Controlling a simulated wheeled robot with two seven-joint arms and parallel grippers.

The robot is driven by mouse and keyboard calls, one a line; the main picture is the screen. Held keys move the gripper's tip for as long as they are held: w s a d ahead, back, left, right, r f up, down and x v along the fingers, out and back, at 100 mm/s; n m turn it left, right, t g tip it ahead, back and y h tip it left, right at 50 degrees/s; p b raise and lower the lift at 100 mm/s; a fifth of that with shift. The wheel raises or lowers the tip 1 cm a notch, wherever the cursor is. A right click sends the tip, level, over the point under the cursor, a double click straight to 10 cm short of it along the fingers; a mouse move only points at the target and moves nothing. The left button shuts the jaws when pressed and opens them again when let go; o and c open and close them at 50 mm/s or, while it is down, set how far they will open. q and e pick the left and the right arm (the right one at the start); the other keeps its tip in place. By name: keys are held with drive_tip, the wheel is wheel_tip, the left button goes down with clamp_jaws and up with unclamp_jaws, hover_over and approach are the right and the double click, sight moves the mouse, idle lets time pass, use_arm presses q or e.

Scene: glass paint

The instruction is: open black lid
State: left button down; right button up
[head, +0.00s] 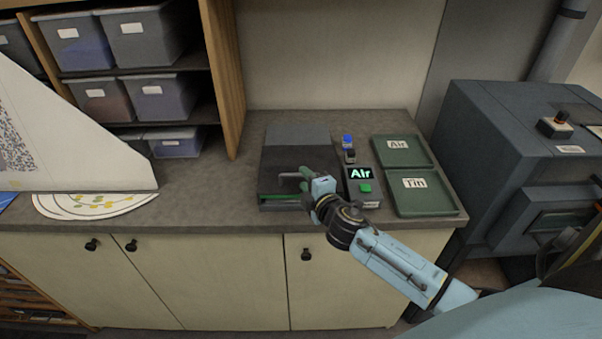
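A low dark device with a flat black lid (285,162) sits on the grey counter, in the middle of the head view. The lid looks closed and lies flat. A small grey bar like a handle (288,176) shows near its front right part. My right gripper (304,184) is over the front right of the lid, at the right end of this bar. Its fingers are small and partly hidden, so I cannot tell whether they are open or whether they touch the bar. A green strip (281,197) shows along the device's front. My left gripper is not in view.
Two green trays labelled "Air" (411,158) and "Tin" (440,204) lie further right. A dark machine (490,150) stands at the right. The counter left of the device (215,190) is clear.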

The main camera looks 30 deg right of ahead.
sight(301, 175)
drive_tip(key=shift+x, duration=1.8)
clamp_jaws()
